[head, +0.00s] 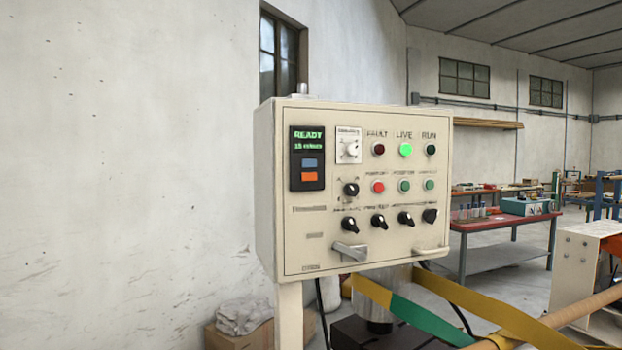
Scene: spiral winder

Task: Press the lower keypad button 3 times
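A cream control cabinet (330,252) stands in the middle of the head view. On its left side is a dark keypad panel (307,186) with a green display (308,140) reading READY above a smaller line of text. Below the display are two keypad buttons: a blue upper button (309,162) and an orange lower button (309,177). Nothing covers the keypad. Neither my left nor my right gripper is in view.
The cabinet also carries a bright green LIVE lamp (405,150), a red button (378,187), several black knobs and a lever handle (350,251). Yellow-green belts (430,322) run below right. A red-topped workbench (505,222) stands behind. Space left of the cabinet looks clear.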

